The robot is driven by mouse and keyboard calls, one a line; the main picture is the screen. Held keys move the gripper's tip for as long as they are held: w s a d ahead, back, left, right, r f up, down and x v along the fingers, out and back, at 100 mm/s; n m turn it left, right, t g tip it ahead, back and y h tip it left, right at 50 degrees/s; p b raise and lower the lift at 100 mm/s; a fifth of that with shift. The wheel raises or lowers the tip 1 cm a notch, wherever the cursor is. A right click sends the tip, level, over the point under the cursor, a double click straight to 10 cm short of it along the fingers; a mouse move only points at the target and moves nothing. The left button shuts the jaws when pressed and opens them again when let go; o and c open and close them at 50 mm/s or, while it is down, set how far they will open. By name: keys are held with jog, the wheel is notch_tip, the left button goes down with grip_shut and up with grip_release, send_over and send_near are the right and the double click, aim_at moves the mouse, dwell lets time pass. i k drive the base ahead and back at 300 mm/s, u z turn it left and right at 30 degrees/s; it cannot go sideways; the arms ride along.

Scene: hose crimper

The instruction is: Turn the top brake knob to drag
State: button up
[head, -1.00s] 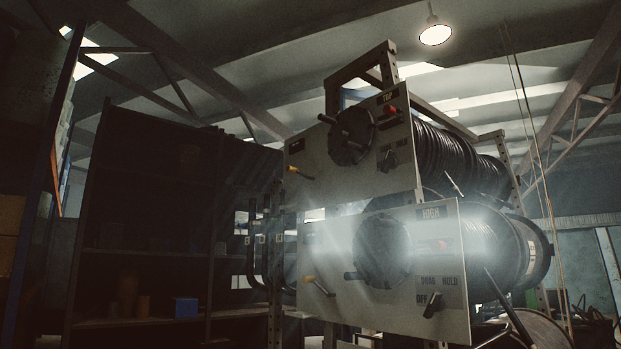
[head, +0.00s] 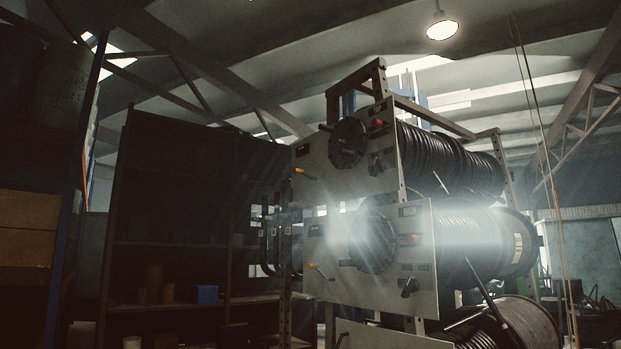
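The top reel panel (head: 322,160) is a pale plate at the upper front of the hose rack. Its brake knob (head: 376,165) is a small dark knob low on the right side of the plate; its setting is too small to read now. A dark round hub with a crank handle (head: 347,143) and a red button (head: 378,123) sit above and left of it. The lower panel (head: 423,270) has a similar dark knob (head: 410,287) at its lower right. My gripper is not in view.
Black hose reels (head: 450,160) fill the rack behind the panels. A dark rod (head: 487,292) slants out at the lower right. Dark shelves (head: 175,265) with a blue box (head: 207,294) stand at left. Ropes (head: 540,150) hang at right.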

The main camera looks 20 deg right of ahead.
aim_at(378, 167)
jog(key=z, duration=0.15)
jog(key=i, duration=0.95)
jog(key=u, duration=0.1)
